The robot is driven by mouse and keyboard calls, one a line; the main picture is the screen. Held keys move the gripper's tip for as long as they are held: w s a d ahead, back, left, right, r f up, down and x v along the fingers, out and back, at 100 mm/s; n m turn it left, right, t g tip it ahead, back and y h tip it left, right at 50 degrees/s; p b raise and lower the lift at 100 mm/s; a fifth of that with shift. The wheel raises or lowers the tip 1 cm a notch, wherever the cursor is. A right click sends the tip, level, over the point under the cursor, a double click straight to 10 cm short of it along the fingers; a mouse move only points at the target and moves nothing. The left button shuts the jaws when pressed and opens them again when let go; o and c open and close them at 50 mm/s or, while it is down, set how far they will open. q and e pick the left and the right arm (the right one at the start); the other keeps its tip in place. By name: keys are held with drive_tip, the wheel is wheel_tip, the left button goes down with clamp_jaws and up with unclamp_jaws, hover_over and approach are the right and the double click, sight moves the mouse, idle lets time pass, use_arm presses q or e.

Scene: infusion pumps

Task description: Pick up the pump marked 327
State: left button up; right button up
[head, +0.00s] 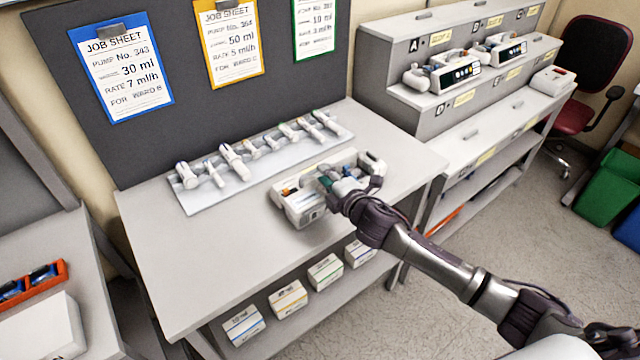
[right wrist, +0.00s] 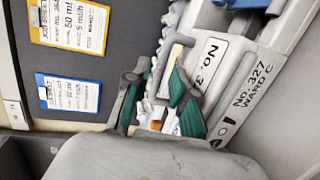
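A pale pump (head: 303,212) stands on the grey table, near its right edge. In the right wrist view a label on the pump (right wrist: 252,85) reads No. 327 WARD C. My right gripper (head: 336,180) is over the top of this pump and covers part of it. In the right wrist view my right gripper (right wrist: 158,103) has its green-padded fingers apart, with white and orange parts of the pump visible between and below them. Contact with the pump cannot be made out. My left gripper is not in view.
A tray of syringes (head: 190,203) lies behind the pump. Job sheets (head: 122,72) hang on the dark board. Several small boxes (head: 325,271) sit on the lower shelf. A stepped shelf (head: 400,118) at right holds other pumps (head: 455,75). The table's front left is clear.

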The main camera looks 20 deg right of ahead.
drive_tip(key=x, duration=0.4)
drive_tip(key=shift+w+a+f+p, duration=0.15)
drive_tip(key=shift+f+p, duration=0.05)
drive_tip(key=shift+p, duration=0.1)
drive_tip(key=shift+c, duration=0.2)
clamp_jaws()
drive_tip(key=shift+r, duration=0.2)
